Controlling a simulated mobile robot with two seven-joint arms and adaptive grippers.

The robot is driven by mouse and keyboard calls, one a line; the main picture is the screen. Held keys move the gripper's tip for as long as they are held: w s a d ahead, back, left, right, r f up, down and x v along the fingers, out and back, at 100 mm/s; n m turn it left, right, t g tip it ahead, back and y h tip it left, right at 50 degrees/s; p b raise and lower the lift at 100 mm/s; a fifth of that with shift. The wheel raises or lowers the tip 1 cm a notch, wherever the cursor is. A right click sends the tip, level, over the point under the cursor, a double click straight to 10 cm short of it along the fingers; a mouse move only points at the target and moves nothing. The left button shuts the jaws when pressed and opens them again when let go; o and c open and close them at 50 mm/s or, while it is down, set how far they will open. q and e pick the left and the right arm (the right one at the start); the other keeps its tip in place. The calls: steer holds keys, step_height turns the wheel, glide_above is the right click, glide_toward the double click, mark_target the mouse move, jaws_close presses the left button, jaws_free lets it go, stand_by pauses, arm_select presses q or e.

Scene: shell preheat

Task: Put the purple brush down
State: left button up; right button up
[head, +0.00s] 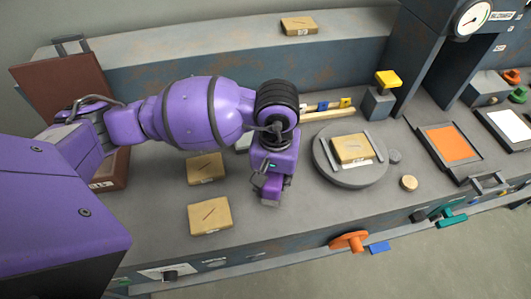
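My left arm comes in from the left, and its gripper (269,196) points down over the workbench (290,215), left of the round grey turntable (350,180). The fingers are small and partly hidden by the wrist, so I cannot tell whether they are open or shut. I cannot make out a purple brush; anything between the fingers is hidden or blends with the purple gripper. A wooden rack (318,113) with small coloured pieces lies behind the gripper. My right gripper is not in view.
Tan blocks (210,216) (205,169) lie left of the gripper. Another tan block (352,149) is on the turntable. An open brown case (62,90) is at left. A press with a gauge (472,19) and an orange plate (449,142) are at right. An orange knob (349,241) is on the front edge.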

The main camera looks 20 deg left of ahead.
arm_select(q)
steer(key=shift+w+a+f, duration=0.1)
steer(key=shift+f, duration=0.8)
steer(key=shift+w+a+f, duration=0.1)
steer(key=shift+f, duration=0.75)
steer(key=shift+f, duration=0.3)
steer(key=o, duration=1.1)
steer(key=shift+r, duration=0.1)
step_height(320, 180, up, 12)
steer(key=shift+r, duration=0.25)
steer(key=shift+f, duration=0.1)
